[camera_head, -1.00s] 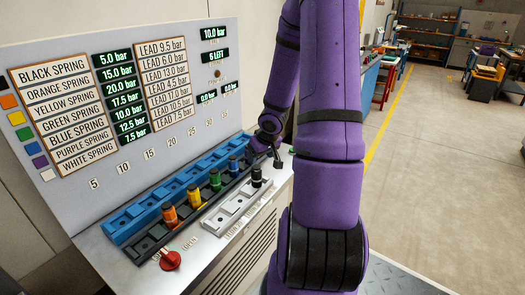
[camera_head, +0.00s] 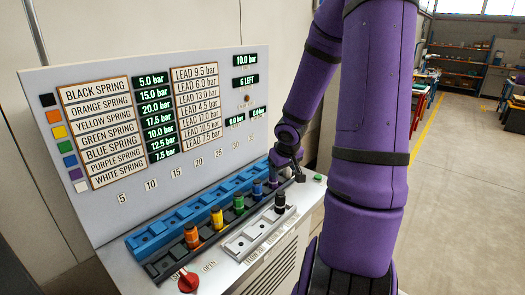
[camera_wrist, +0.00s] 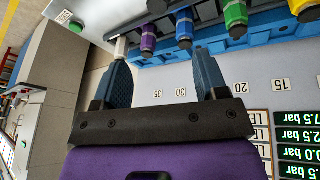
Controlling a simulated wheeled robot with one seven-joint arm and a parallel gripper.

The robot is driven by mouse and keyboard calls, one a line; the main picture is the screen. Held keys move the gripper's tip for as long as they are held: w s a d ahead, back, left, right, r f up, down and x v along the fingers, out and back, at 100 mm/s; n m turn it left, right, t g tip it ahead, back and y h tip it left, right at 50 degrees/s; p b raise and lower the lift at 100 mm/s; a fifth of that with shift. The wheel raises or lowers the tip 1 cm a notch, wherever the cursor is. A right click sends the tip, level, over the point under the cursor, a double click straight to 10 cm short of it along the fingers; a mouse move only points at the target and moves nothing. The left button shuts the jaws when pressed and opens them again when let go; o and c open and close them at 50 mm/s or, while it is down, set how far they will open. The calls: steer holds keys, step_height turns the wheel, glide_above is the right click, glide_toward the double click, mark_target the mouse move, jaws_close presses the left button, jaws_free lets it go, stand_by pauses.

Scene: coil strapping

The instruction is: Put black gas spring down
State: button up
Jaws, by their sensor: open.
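The black gas spring (camera_head: 280,202) stands upright in the light grey front tray (camera_head: 238,246). My gripper (camera_wrist: 163,76) is open with nothing between its fingers. In the head view its end is by the far right end of the rails, partly hidden by my arm. In the wrist view the purple spring (camera_wrist: 148,42), blue spring (camera_wrist: 185,30) and green spring (camera_wrist: 235,14) stand in a row beyond the fingers. A white piece (camera_wrist: 119,46), possibly the white spring, is near the left finger; I cannot tell if they touch.
The orange spring (camera_head: 192,237) and yellow spring (camera_head: 217,218) stand in the dark rail (camera_head: 160,268). A blue rail (camera_head: 150,238) runs behind it, below the pressure panel (camera_head: 110,190). A red knob (camera_head: 188,281) is at the front left and a green button (camera_head: 318,178) at the right.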

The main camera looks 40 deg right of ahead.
steer(key=s+a+r+h, duration=0.2)
steer(key=s+a+r, duration=0.1)
steer(key=a+r, duration=1.1)
steer(key=s+a+r+n+t+y, duration=0.1)
steer(key=s+a+r+n+y, duration=0.2)
steer(key=s+a+r, duration=0.7)
steer(key=s+a+y, duration=0.1)
steer(key=s+a, duration=0.1)
steer(key=a, duration=0.1)
steer(key=shift+s+a+t+y, duration=0.25)
steer(key=shift+a+t+y, duration=0.05)
steer(key=shift+a, duration=0.1)
